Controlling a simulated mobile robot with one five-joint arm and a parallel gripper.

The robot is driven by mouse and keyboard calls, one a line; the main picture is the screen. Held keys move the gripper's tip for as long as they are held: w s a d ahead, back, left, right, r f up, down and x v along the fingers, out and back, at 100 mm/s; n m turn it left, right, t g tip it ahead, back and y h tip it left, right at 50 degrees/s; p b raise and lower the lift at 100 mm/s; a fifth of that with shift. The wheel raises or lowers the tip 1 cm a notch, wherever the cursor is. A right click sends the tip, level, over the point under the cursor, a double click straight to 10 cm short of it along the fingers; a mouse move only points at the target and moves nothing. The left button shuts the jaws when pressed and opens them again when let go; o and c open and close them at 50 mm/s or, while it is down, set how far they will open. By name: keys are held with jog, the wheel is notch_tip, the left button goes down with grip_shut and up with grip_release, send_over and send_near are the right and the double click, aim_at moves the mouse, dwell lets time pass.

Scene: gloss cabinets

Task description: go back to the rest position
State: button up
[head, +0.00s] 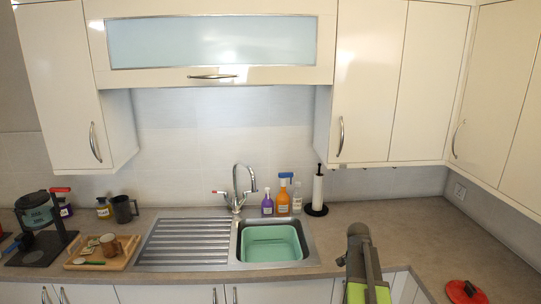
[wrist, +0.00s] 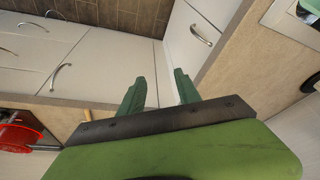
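My gripper shows in the wrist view (wrist: 160,88), with its two green fingers standing apart and nothing seen between them. Beyond the fingers are white cabinet fronts and a beige counter surface (wrist: 222,72). My arm rises at the bottom of the head view, right of the sink and in front of the counter; I cannot make out the fingers there.
The sink (head: 240,242) holds a green basin (head: 270,243). Bottles and a paper towel holder (head: 317,190) stand behind it. A wooden tray (head: 78,262) and coffee maker (head: 38,225) are at left. A red lid (head: 466,291) lies at right. Counter right of the sink is mostly clear.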

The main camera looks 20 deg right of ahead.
jog(key=w+a+f+n+y+b, duration=0.1)
jog(key=a+f+n, duration=0.1)
jog(key=a, duration=0.8)
jog(key=w+a+f+n+b, duration=0.2)
jog(key=a+n, duration=0.1)
jog(key=a, duration=0.7)
jog(key=w+a+f+n+y+b, duration=0.1)
jog(key=a+f+n, duration=0.1)
jog(key=a, duration=0.7)
jog(key=s+a+n+y, duration=0.1)
jog(key=s+a+n, duration=0.2)
jog(key=a, duration=0.3)
jog(key=s+a+f+n+g+b, duration=0.1)
jog(key=s+a+n, duration=0.3)
jog(key=a+n, duration=0.1)
jog(key=shift+a+f+y, duration=0.25)
jog(key=shift+a+y, duration=0.15)
jog(key=shift+a, duration=0.15)
jog(key=shift+s+d, duration=0.1)
